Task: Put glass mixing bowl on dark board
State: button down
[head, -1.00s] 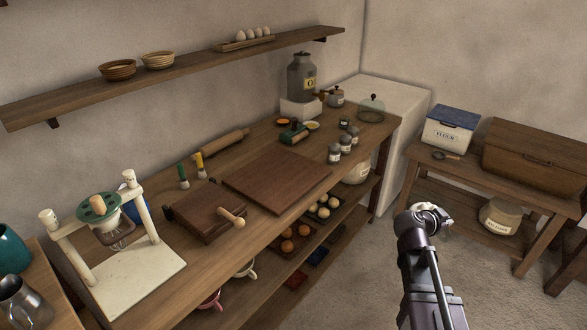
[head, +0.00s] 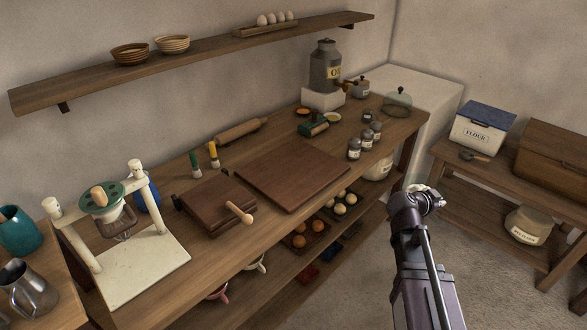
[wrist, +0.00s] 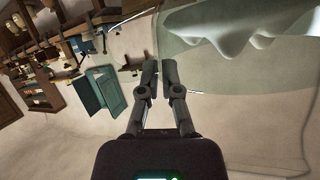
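The dark board (head: 290,176), a flat brown slab, lies bare on the middle of the long wooden counter in the head view. My gripper (wrist: 158,79) shows in the wrist view with its fingers nearly together on the edge of a clear, greenish glass wall. I take this as the glass mixing bowl (wrist: 185,75); it fills the upper right, with a white lumpy mass in or behind it. In the head view my arm is over the floor in front of the counter, to the right of the board. My fingers and most of the bowl are hidden there.
A lidded box with a round-ended handle (head: 217,202) sits left of the board, and a rolling pin (head: 240,131) behind it. Shakers (head: 354,149) stand to its right. A cream-coloured press (head: 130,240) stands at left. A side table (head: 478,160) is at right.

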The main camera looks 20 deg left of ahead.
jog(key=s+a+n+t+y, duration=0.1)
jog(key=s+a+n+y, duration=0.2)
jog(key=a, duration=1.7)
jog(key=s+a+r+n+t+y+p, duration=0.1)
jog(key=s+a+n+y, duration=0.2)
jog(key=a, duration=1.8)
jog(key=s+y, duration=0.1)
jog(key=s, duration=0.1)
jog(key=shift+s+a+n+t+y, duration=0.25)
jog(key=shift+s+n+t+y, duration=0.05)
jog(key=shift+s+t, duration=0.1)
jog(key=shift+w+r, duration=0.1)
jog(key=w+a+f+b, duration=0.1)
jog(key=w+a, duration=0.1)
jog(key=w, duration=1.2)
jog(key=shift+a+f, duration=0.2)
jog(key=shift+a, duration=0.2)
jog(key=shift+w, duration=0.15)
